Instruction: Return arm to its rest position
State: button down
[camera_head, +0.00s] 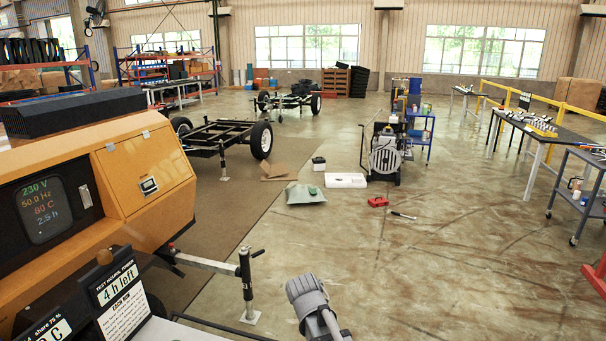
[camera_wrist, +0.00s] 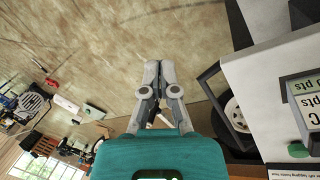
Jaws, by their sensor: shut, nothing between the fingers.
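My gripper (camera_wrist: 160,75) shows in the wrist view with its two grey fingers together, shut and empty. Behind the fingertips is only the brown-stained concrete floor. In the head view a grey part of my arm (camera_head: 312,300) rises at the bottom centre, in front of open floor. The fingers cannot be made out in that view. The arm is to the right of the orange light tower unit (camera_head: 150,172), with a visible gap between them.
The tower's black jack leg (camera_head: 246,285) stands left of my arm. A sign reading "4 h left" (camera_head: 117,290) is at the lower left. A red box (camera_head: 377,201) and a white tray (camera_head: 345,180) lie on the floor ahead. Workbenches (camera_head: 535,130) line the right.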

jog(key=s+d+r+m+g+y+p, duration=0.1)
jog(key=s+d+m+g+y+p, duration=0.1)
jog(key=s+d+m, duration=0.6)
jog(key=d, duration=0.5)
jog(key=shift+s+d+r, duration=0.15)
jog(key=shift+s+r, duration=0.2)
